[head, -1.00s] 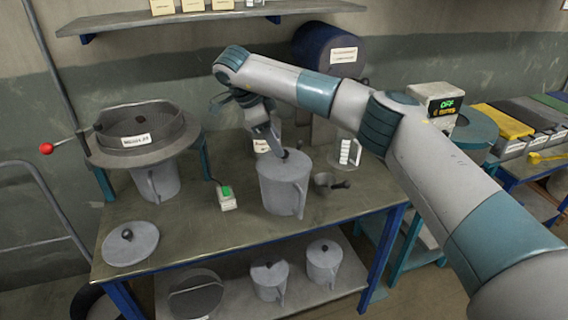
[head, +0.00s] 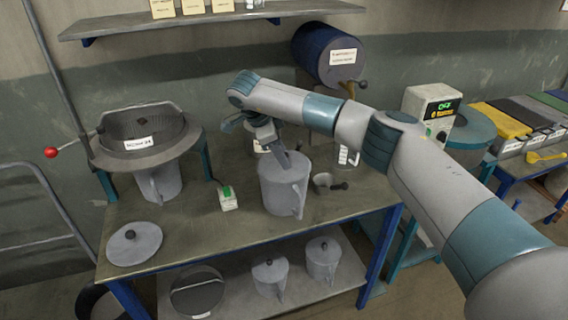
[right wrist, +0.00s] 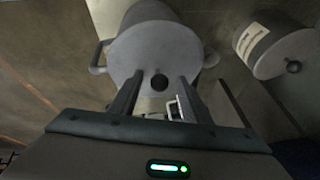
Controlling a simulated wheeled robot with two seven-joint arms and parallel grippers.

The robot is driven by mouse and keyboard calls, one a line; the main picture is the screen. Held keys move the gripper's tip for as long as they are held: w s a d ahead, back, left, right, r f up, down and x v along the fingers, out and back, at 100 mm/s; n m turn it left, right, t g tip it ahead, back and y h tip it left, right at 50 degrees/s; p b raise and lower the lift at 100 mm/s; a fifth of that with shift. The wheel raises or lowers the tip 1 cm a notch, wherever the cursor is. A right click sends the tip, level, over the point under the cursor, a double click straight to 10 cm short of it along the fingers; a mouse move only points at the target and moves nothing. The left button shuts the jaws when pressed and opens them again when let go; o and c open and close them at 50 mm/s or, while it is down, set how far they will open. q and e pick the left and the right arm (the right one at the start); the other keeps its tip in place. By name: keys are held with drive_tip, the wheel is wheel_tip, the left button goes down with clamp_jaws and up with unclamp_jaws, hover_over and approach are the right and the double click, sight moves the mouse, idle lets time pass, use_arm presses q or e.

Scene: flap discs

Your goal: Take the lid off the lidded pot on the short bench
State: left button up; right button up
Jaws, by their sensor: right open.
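The grey lidded pot (head: 281,194) stands upright on the bench, with a side handle facing front right. Its lid is on; in the right wrist view the pot (right wrist: 153,35) shows with the dark lid knob (right wrist: 159,82) toward the gripper. My right gripper (head: 284,164) reaches down to the top of the lid. In the right wrist view its two open fingers (right wrist: 158,80) stand on either side of the knob. I cannot tell whether they touch it. In the head view the knob is hidden behind the gripper. My left gripper is not in view.
A loose lid (head: 134,244) lies at the bench's (head: 185,222) front left. A sieve (head: 142,130) stands over a jug (head: 158,184) at left. A small green-topped box (head: 227,198) and a small cup (head: 323,183) flank the pot. A labelled can (right wrist: 275,47) is close to the gripper.

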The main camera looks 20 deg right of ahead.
idle(0.3)
clamp_jaws()
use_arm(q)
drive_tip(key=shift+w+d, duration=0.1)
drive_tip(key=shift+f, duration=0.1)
use_arm(e)
drive_tip(key=shift+r, duration=0.1)
